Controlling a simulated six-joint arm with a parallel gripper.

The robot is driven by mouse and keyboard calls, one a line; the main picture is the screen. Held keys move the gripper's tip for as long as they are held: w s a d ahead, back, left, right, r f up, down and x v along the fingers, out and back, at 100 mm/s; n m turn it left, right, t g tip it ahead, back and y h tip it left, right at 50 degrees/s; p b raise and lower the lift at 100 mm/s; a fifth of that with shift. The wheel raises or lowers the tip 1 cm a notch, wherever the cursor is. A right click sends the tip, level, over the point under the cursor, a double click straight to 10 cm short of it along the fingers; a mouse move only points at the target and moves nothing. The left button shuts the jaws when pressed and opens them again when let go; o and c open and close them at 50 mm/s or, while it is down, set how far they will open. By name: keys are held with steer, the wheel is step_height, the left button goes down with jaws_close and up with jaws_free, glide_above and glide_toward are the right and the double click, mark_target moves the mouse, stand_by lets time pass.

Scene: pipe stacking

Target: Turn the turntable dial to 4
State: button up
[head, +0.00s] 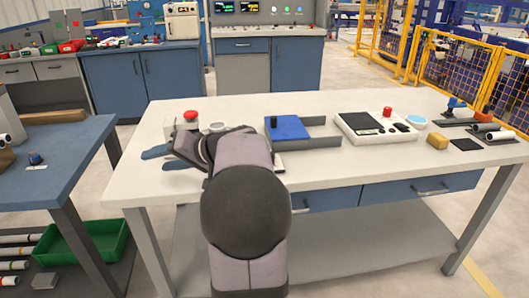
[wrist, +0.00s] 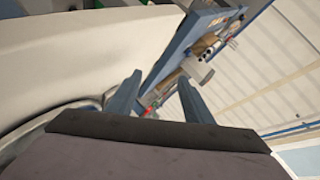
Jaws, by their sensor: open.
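My gripper (head: 160,158) is at the left part of the white table, its two blue fingers pointing left above the tabletop. In the wrist view my gripper (wrist: 158,85) shows its fingers apart with nothing between them. A pale box with a red button (head: 190,116) stands just behind the gripper. A curved, shiny metal rim (wrist: 60,122) shows at the lower left of the wrist view, beside the left finger; I cannot tell if it is the turntable. My arm covers much of this area. No dial numbers can be read.
The white table (head: 420,168) also holds a blue block (head: 287,127) in a grey tray, a black-and-white panel (head: 365,126), a yellow block (head: 437,141) and small parts at the right. A blue side table (head: 75,145) stands at the left. The table's front middle is clear.

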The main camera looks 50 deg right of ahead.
steer(key=s+d+n+h, duration=0.1)
steer(key=s+d, duration=0.2)
steer(key=d, duration=0.2)
steer(key=s+d+n+g+h, duration=0.1)
steer(key=s+d, duration=0.3)
steer(key=d, duration=0.1)
steer(key=s+d+r+n+h, duration=0.1)
steer(key=s+d+n, duration=0.1)
steer(key=s+d, duration=0.2)
steer(key=shift+d+g, duration=0.4)
steer(key=shift+d, duration=0.15)
steer(key=s+d, duration=0.2)
steer(key=s, duration=0.1)
steer(key=s+d+n+g+h, duration=0.1)
steer(key=s+d, duration=0.2)
steer(key=s, duration=0.1)
steer(key=s+d+n+g+h, duration=0.1)
steer(key=s+d, duration=0.2)
steer(key=shift+s+r, duration=0.1)
steer(key=shift+s, duration=0.3)
steer(key=shift+x, duration=3.65)
steer(key=shift+b, duration=0.3)
steer(key=c, duration=1.1)
